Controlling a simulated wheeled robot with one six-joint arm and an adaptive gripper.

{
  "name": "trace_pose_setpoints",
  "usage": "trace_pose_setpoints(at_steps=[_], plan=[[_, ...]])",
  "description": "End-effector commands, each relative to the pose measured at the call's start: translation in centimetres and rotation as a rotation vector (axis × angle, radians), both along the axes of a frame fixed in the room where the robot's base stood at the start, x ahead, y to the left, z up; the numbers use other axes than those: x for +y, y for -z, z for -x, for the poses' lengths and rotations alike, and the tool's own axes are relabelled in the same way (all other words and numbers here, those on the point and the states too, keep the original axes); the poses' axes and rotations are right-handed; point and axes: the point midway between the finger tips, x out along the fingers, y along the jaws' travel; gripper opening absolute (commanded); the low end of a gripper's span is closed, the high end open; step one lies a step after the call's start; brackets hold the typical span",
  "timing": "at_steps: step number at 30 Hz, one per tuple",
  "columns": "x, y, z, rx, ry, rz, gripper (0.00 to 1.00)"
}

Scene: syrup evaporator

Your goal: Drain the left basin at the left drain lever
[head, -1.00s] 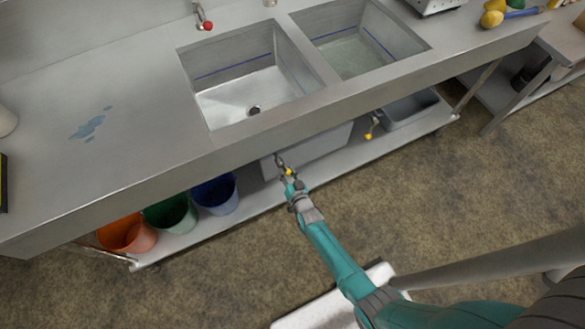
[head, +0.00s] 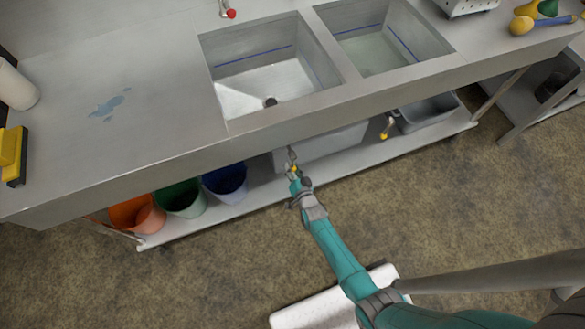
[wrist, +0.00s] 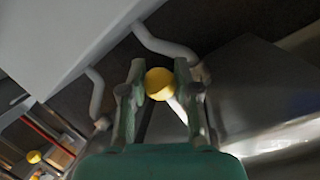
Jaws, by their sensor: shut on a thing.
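The left basin (head: 222,88) is a steel sink with a blue line on its wall and a dark drain hole in its floor. I cannot tell how much liquid it holds. Below the counter front, my gripper (head: 294,171) is at the left drain lever's yellow knob (head: 292,168). In the wrist view my gripper (wrist: 158,78) has its green fingers on both sides of the round yellow knob (wrist: 160,84), shut on it. Part of the lever's stem is hidden behind the knob and fingers.
The right basin (head: 395,61) stands beside the left one. Another yellow-tipped lever (head: 385,132) hangs below it, by a grey tub (head: 428,112). Orange (head: 137,214), green (head: 181,197) and blue (head: 226,182) buckets stand on the lower shelf (head: 255,200). The floor in front is mostly clear.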

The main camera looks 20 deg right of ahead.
Motion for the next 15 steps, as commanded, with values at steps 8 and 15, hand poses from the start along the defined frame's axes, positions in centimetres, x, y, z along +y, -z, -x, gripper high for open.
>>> trace_pose_setpoints(at_steps=[8, 15], plan=[[0.09, -0.07, -0.06, -0.001, -0.002, 0.002, 0.57], [0.06, -0.05, 0.12, -0.001, -0.001, 0.002, 0.57]])
